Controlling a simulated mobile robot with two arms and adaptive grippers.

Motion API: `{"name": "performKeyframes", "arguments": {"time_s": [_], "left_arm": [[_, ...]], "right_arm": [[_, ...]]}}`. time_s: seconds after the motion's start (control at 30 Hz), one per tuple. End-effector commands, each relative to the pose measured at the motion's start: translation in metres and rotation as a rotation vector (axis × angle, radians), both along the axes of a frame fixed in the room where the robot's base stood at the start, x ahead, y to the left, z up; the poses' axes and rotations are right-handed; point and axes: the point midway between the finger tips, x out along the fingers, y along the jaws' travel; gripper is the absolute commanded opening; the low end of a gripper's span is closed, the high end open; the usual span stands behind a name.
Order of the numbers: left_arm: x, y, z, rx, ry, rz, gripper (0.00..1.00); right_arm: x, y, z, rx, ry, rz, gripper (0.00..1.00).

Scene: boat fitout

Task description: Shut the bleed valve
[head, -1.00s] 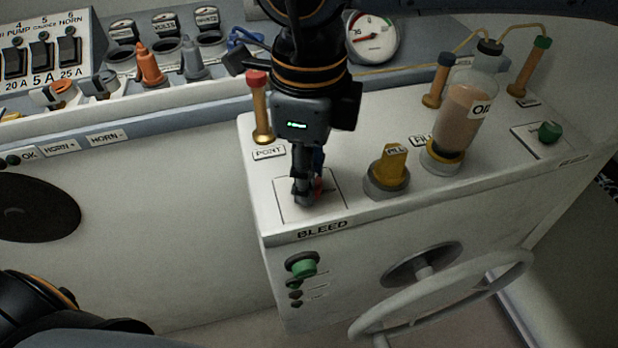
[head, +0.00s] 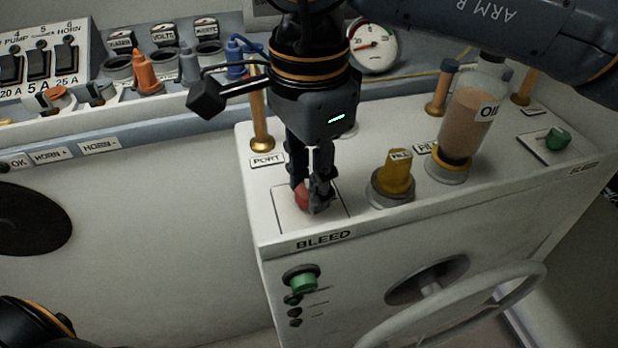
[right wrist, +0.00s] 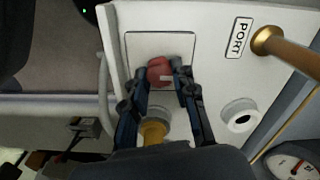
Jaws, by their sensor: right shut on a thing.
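The bleed valve is a red knob (head: 301,196) on a square plate above the BLEED label (head: 323,240), near the front left corner of the white console top. My right gripper (head: 314,193) points down onto it and is shut on it. The fingers cover part of the knob in the head view. In the right wrist view the red knob (right wrist: 160,71) sits between the fingertips (right wrist: 166,75). My left gripper is out of view.
A yellow FILL knob (head: 397,174) stands just right of the valve, then the oil bottle (head: 465,125). The brass PORT post (head: 260,125) stands behind it. A green knob (head: 557,140) is farther right. A wheel (head: 500,300) projects from the console's front.

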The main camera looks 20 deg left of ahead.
Motion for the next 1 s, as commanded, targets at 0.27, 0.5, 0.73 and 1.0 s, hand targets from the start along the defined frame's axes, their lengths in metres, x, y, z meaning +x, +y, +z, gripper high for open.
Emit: {"name": "performKeyframes", "arguments": {"time_s": [0.27,0.5,0.73,1.0], "left_arm": [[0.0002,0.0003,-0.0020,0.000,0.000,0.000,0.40],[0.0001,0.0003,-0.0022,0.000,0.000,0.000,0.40],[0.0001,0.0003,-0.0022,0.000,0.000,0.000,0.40],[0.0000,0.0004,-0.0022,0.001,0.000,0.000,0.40]], "right_arm": [[0.0000,0.0001,-0.0005,0.000,0.000,0.087,0.00],[-0.0002,0.0000,-0.0003,-0.001,0.001,0.107,0.00],[-0.0004,0.0002,-0.0003,-0.001,0.001,0.107,0.00],[-0.0004,0.0002,-0.0003,-0.001,0.001,0.106,0.50]]}}
